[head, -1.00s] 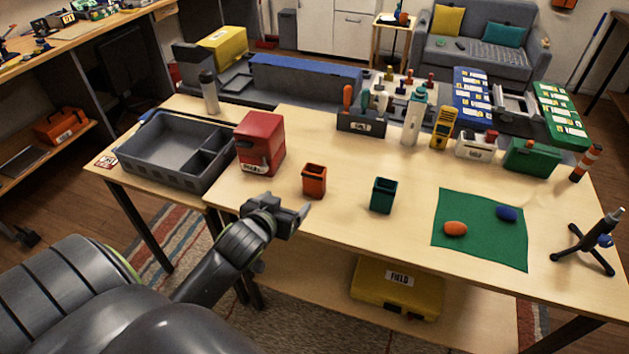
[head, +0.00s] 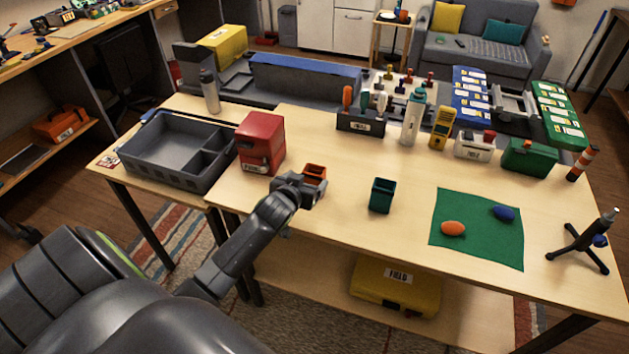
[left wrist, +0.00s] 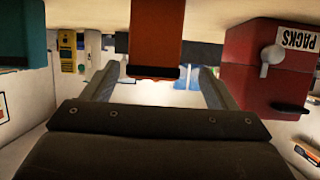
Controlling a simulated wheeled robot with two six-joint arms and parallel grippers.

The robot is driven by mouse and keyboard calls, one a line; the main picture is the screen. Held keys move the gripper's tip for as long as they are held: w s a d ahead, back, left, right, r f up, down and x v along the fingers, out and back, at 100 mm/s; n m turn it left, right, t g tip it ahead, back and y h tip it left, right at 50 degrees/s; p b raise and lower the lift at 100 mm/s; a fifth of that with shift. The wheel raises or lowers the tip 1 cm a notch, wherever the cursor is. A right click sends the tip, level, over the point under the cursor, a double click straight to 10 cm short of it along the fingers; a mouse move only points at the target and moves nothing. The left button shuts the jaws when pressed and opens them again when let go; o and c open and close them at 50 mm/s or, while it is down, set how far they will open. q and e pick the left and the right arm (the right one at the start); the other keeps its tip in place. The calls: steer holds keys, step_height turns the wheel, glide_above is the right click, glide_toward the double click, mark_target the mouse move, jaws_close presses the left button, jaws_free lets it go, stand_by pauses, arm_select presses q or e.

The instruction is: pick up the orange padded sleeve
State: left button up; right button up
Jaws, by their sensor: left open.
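The orange padded sleeve (head: 316,172), a small square open-topped holder, stands on the table near its front edge. My left gripper (head: 311,189) is open just in front of it and hides its lower part in the head view. In the left wrist view, which looks upside down, the orange sleeve (left wrist: 156,38) lies ahead, roughly centred between the open fingers (left wrist: 160,72). Nothing is held; whether the fingers reach beside the sleeve I cannot tell. My right gripper is not in view.
A red box (head: 261,143) stands behind and left of the sleeve. A teal holder (head: 382,195) stands to its right. A green mat (head: 477,250) carries an orange oval (head: 453,228) and a blue oval (head: 503,213). A grey bin (head: 160,160) is left.

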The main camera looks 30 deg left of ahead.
mark_target(312, 178)
arm_select(q)
steer(key=shift+d+p+x, duration=0.2)
steer(key=shift+p+x, duration=0.1)
steer(key=shift+x, duration=0.7)
steer(key=shift+d+p+x, duration=0.2)
steer(key=shift+p+x, duration=0.1)
steer(key=shift+x, duration=1.5)
steer(key=c, duration=1.1)
